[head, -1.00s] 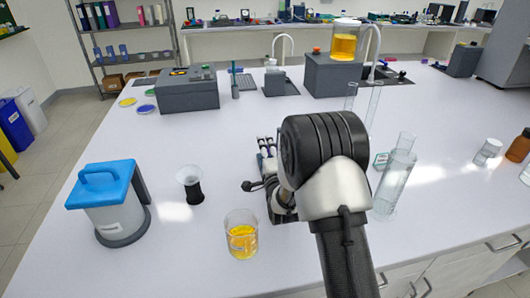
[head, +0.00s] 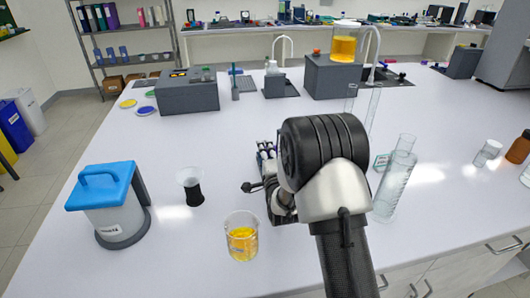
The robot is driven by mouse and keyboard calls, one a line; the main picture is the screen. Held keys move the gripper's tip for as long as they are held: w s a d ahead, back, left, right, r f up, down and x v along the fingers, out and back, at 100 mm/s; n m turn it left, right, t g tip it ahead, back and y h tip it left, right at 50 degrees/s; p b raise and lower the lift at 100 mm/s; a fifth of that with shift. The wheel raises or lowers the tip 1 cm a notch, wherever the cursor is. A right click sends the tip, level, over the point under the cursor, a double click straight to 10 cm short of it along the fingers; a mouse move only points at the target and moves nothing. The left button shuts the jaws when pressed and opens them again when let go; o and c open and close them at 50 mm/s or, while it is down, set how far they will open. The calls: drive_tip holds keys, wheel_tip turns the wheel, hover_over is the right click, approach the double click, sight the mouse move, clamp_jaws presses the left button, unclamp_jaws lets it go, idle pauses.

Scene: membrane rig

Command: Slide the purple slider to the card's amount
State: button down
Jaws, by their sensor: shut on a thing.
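My gripper (head: 266,152) is low over the white bench near the middle of the head view, mostly hidden behind my own wrist. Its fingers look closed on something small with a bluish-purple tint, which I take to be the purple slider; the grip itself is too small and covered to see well. The slider's track and any scale are hidden behind my arm.
A beaker of yellow liquid (head: 242,238) stands close in front of my gripper. A black-based cup (head: 192,188) and a blue-lidded container (head: 108,205) stand left. A tall clear cylinder (head: 394,184) stands right of my arm. Grey equipment (head: 187,93) is at the back; bench between is clear.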

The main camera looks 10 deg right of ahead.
drive_tip(key=shift+f, duration=1.9)
drive_tip(key=c, duration=1.2)
unclamp_jaws()
drive_tip(key=shift+r, duration=0.15)
drive_tip(key=shift+s, duration=0.15)
drive_tip(key=s, duration=0.7)
drive_tip(key=shift+s, duration=0.15)
